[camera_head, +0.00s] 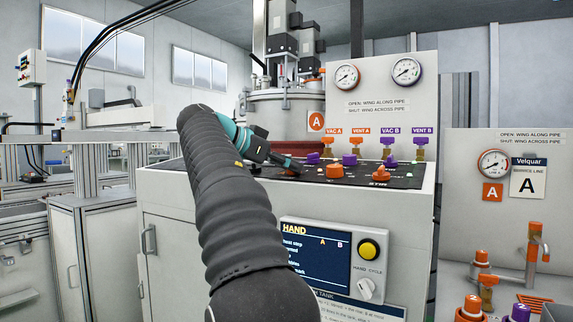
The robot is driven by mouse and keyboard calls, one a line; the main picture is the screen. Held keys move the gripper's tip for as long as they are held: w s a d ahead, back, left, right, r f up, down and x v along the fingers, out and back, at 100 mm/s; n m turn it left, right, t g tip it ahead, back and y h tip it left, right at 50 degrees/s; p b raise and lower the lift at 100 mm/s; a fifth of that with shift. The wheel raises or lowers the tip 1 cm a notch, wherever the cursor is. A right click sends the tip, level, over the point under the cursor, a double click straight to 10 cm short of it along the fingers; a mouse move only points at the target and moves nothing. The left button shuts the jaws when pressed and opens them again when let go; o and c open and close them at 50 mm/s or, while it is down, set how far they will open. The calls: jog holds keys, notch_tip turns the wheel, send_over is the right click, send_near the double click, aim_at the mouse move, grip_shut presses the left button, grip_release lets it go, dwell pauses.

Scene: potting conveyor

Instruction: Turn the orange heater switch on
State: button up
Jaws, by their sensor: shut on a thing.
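The black top panel (408,178) of the white console carries several orange and purple knobs. My gripper (296,168) reaches over its left part from the left, fingertips low at the panel. It is shut on a small orange switch (290,173), which is mostly hidden behind the dark fingers. A larger orange knob (335,170) stands to the right, apart from the fingers, and another orange knob (381,175) is farther right. The panel lettering is too small to tell which is the heater switch, and the switch position cannot be read.
Purple knobs (349,159) stand close behind the gripper's right side. A white gauge board (375,95) with orange and purple vent and vac valves rises at the panel's back. The console front has a screen (315,255) and a yellow button (368,250). A second station (508,215) stands right.

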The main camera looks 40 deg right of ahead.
jog(key=o, duration=1.2)
jog(key=shift+d, duration=0.1)
jog(key=shift+c, duration=0.2)
jog(key=s+v, duration=0.1)
jog(key=v, duration=1.1)
jog(key=shift+w, duration=0.45)
